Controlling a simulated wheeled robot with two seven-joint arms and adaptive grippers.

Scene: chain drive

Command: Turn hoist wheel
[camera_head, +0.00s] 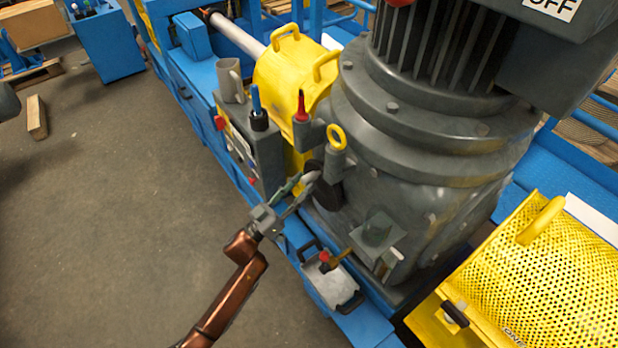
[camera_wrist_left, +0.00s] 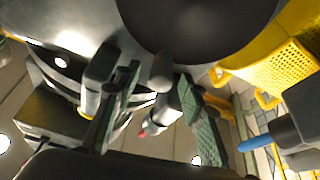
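The hoist wheel (camera_head: 328,188) is a dark disc low on the side of the big grey motor housing, with a light grey knob handle (camera_head: 310,178) sticking out toward my left gripper (camera_head: 291,196). In the left wrist view the dark wheel (camera_wrist_left: 195,22) fills the top, and the handle (camera_wrist_left: 162,72) points down between the green-padded fingers of my left gripper (camera_wrist_left: 160,92). Those fingers are spread apart, with space on both sides of the handle. Whether either finger touches it cannot be told. My right gripper is in neither view.
A grey control box (camera_head: 262,150) with a blue-handled tool stands left of the wheel. A grey-white tray (camera_head: 335,284) with a red-tipped item is below. A yellow perforated guard (camera_head: 545,275) is at right. Open floor (camera_head: 120,200) lies left.

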